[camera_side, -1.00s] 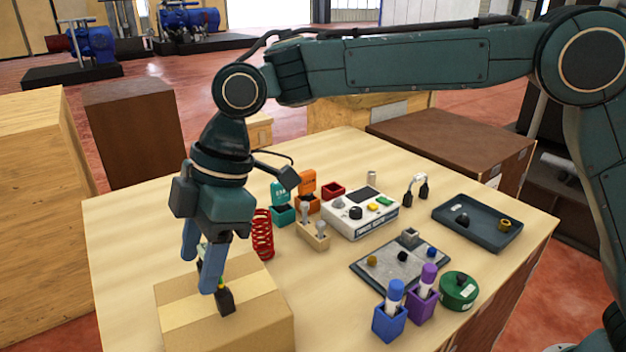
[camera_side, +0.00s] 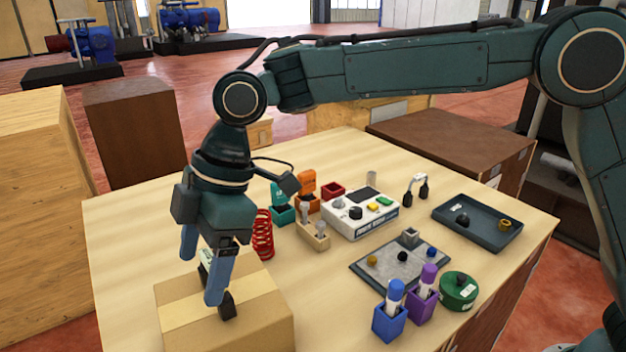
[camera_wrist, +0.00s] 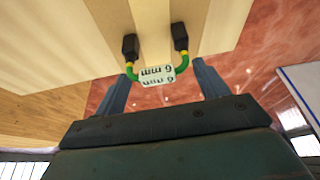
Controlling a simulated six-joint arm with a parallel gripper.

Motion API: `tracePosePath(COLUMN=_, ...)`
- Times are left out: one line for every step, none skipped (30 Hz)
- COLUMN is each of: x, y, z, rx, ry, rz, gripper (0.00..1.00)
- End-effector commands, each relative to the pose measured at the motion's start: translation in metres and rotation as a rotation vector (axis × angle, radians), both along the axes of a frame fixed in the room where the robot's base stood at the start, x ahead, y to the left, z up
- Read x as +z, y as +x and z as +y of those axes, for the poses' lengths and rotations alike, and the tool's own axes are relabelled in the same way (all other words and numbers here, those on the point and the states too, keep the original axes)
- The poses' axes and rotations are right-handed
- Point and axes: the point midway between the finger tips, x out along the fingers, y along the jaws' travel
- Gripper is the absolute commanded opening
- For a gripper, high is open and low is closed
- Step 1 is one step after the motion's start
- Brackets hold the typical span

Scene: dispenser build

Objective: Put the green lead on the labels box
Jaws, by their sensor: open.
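The green lead has two black plugs and a white tag reading 6 mm. In the wrist view the green lead (camera_wrist: 184,64) arches between the fingers of my gripper (camera_wrist: 162,86), with a visible gap on either side. In the side view a black plug of the lead (camera_side: 227,306) is on top of a taped cardboard box (camera_side: 262,312), at the front left of the table. My gripper (camera_side: 202,272) is open, pointing down just above this box. The near finger hides part of the lead. I cannot read any lettering on the box.
A red coil spring (camera_side: 263,235) stands close behind the box. Right of it are a two-post wooden stand (camera_side: 313,238), a white tester (camera_side: 358,218), a grey plate (camera_side: 385,273) and blue and purple holders (camera_side: 389,323). A dark tray (camera_side: 480,228) lies far right. The table's left is clear.

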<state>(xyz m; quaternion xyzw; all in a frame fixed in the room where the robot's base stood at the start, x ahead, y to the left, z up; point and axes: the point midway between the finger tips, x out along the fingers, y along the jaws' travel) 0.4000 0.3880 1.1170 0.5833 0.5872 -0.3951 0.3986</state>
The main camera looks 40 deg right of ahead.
Motion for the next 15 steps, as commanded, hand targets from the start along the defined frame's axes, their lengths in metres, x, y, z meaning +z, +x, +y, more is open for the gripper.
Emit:
tracePosePath(x=0.002, y=0.000, z=0.000, rx=0.000, ry=0.001, rz=-0.001, gripper=0.73)
tracePosePath(x=0.003, y=0.000, z=0.000, rx=0.000, ry=0.001, rz=-0.001, gripper=0.73)
tracePosePath(x=0.005, y=0.000, z=-0.001, rx=-0.001, ry=0.001, rz=-0.002, gripper=0.73)
tracePosePath(x=0.007, y=0.001, z=-0.002, rx=-0.001, ry=0.002, rz=-0.002, gripper=0.73)
tracePosePath(x=0.010, y=0.001, z=-0.003, rx=-0.001, ry=0.003, rz=-0.002, gripper=0.73)
tracePosePath(x=0.013, y=0.001, z=-0.004, rx=-0.001, ry=0.003, rz=-0.003, gripper=0.73)
tracePosePath(x=0.016, y=0.001, z=-0.005, rx=-0.001, ry=0.003, rz=-0.003, gripper=0.73)
tracePosePath(x=0.018, y=0.001, z=-0.006, rx=-0.001, ry=0.002, rz=-0.002, gripper=0.73)
tracePosePath(x=0.023, y=0.001, z=-0.008, rx=-0.001, ry=0.002, rz=-0.003, gripper=0.73)
tracePosePath(x=0.027, y=0.001, z=-0.010, rx=-0.001, ry=0.002, rz=-0.004, gripper=0.73)
tracePosePath(x=0.030, y=0.001, z=-0.011, rx=0.000, ry=0.002, rz=-0.003, gripper=0.73)
tracePosePath(x=0.035, y=0.001, z=-0.013, rx=-0.001, ry=0.002, rz=-0.002, gripper=0.73)
tracePosePath(x=0.038, y=0.001, z=-0.014, rx=0.000, ry=0.003, rz=-0.002, gripper=0.73)
tracePosePath(x=0.042, y=0.001, z=-0.016, rx=-0.002, ry=0.003, rz=-0.003, gripper=0.73)
tracePosePath(x=0.047, y=0.001, z=-0.018, rx=0.000, ry=0.002, rz=-0.003, gripper=0.73)
